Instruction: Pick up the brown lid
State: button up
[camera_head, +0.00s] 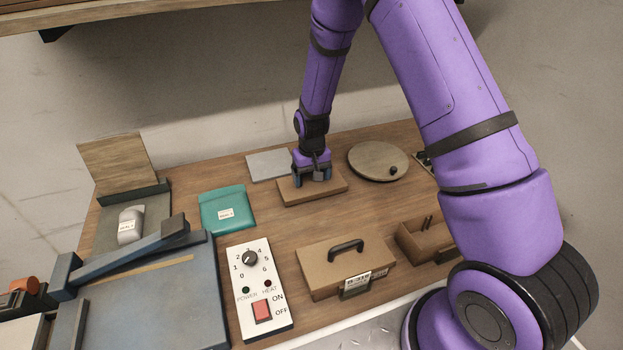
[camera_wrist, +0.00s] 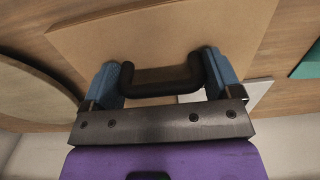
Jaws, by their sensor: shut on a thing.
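The brown lid (camera_head: 325,187) is a flat board at the back middle of the wooden table. It fills the upper middle of the wrist view (camera_wrist: 160,40). Its black bar handle (camera_wrist: 160,88) stands between the two blue fingers of my gripper (camera_wrist: 160,66), which press on the handle's two ends. In the head view my gripper (camera_head: 312,180) points down over the lid and hides most of the handle. The lid looks level and at or very near the table top; I cannot tell whether there is a gap below it.
A brown box with a black handle (camera_head: 346,246) stands in front, beside a switch panel (camera_head: 258,290). A round wooden disc (camera_head: 376,161) lies right of the lid, a grey plate (camera_head: 268,165) behind left, a teal pouch (camera_head: 228,209) left. An open brown box (camera_head: 425,240) stands at right.

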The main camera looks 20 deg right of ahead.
aim_at(312, 185)
jog(key=r, duration=0.1)
jog(key=s+r, duration=0.1)
jog(key=r, duration=0.1)
jog(key=shift+a, duration=0.15)
jog(key=s+a, duration=0.1)
jog(key=s, duration=0.4)
jog(key=s+a+r, duration=0.1)
jog(key=s, duration=0.3)
jog(key=s+a, duration=0.1)
jog(key=s, duration=0.4)
jog(key=shift+s+a+r, duration=0.15)
jog(key=shift+s+a, duration=0.05)
jog(key=shift+s, duration=0.1)
